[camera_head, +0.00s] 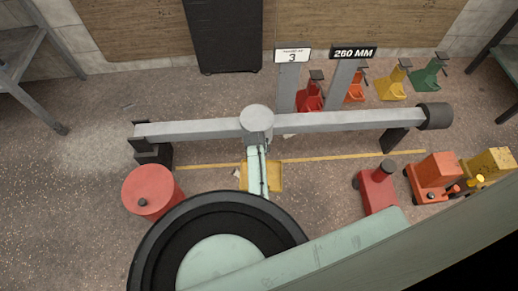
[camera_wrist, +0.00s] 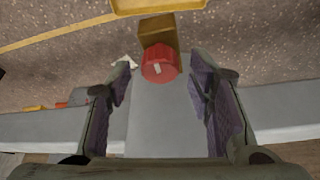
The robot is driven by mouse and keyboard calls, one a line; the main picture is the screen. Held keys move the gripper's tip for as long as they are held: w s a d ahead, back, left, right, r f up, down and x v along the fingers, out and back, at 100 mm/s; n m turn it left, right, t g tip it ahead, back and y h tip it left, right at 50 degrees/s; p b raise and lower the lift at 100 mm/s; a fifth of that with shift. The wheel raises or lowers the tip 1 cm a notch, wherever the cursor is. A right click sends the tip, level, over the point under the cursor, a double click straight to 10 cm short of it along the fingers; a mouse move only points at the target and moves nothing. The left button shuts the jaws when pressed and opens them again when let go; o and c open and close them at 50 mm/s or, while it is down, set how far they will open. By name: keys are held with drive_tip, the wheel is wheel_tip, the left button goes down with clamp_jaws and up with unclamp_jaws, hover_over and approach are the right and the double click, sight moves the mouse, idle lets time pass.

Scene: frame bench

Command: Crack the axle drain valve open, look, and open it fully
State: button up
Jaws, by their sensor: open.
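The drain valve shows in the wrist view as a red round knob (camera_wrist: 158,66) with a short white mark, in front of a brass-coloured block (camera_wrist: 157,32). The mark runs nearly up and down in the picture. My gripper (camera_wrist: 162,78) is open, with one finger on each side of the knob and a visible gap on both sides. The grey axle beam (camera_head: 340,120) spans the head view; its grey surface also lies below the knob in the wrist view (camera_wrist: 160,120). My arm hides the valve and gripper in the head view.
A yellow tray (camera_head: 275,176) lies on the floor beneath the beam. A red drum (camera_head: 150,188) stands at left, and a red jack (camera_head: 377,188) at right. Several coloured stands sit behind the beam, near signs reading 3 (camera_head: 292,57) and 260 MM (camera_head: 354,53). Open floor lies at left.

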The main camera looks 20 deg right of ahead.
drive_tip(key=shift+c, duration=0.3)
clamp_jaws()
idle(0.4)
drive_tip(key=n+y+p, duration=0.1)
drive_tip(key=n, duration=0.2)
drive_tip(key=shift+r+t, duration=0.1)
drive_tip(key=shift+t, duration=0.2)
drive_tip(key=shift+d+n+y, duration=0.1)
drive_tip(key=shift+n+y, duration=0.7)
drive_tip(key=shift+n, duration=1.1)
drive_tip(key=shift+o, duration=0.3)
unclamp_jaws()
